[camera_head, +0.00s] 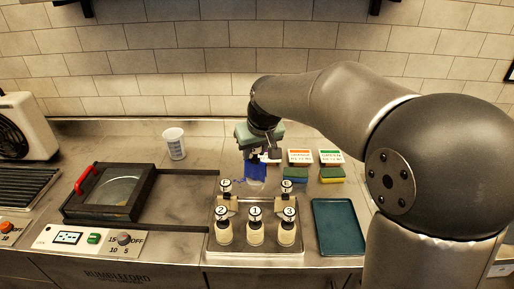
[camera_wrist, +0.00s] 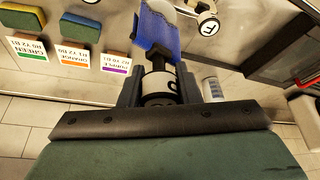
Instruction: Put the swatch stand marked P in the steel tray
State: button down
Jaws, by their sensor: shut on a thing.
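My gripper (camera_head: 262,157) is shut on a stand with a blue swatch (camera_head: 254,170), held above the counter behind the steel tray. In the wrist view my gripper (camera_wrist: 160,88) has its fingers on either side of the stand's pale round body, with the blue swatch (camera_wrist: 158,30) beyond. Its round label is partly hidden and I cannot read the mark. The steel tray (camera_head: 213,248) is at the front middle. Several pale stands with round labels stand in it, including those marked 2 (camera_head: 223,233), 1 (camera_head: 256,233) and 3 (camera_head: 287,233).
A teal tray (camera_head: 338,227) lies right of the steel tray. Sponges (camera_head: 331,175) and colour cards (camera_head: 300,157) are behind it. A white cup (camera_head: 174,143) stands at the back left. A black-framed device with a red handle (camera_head: 112,192) is at left.

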aim_at(255, 170)
jog(key=shift+f+b, duration=4.25)
jog(key=shift+f, duration=2.25)
jog(key=shift+f+b, duration=0.4)
jog(key=shift+f, duration=0.1)
jog(key=c, duration=0.6)
grip_release()
jog(key=shift+r, duration=0.1)
jog(key=shift+r+p, duration=2.4)
jog(key=shift+r, duration=1.05)
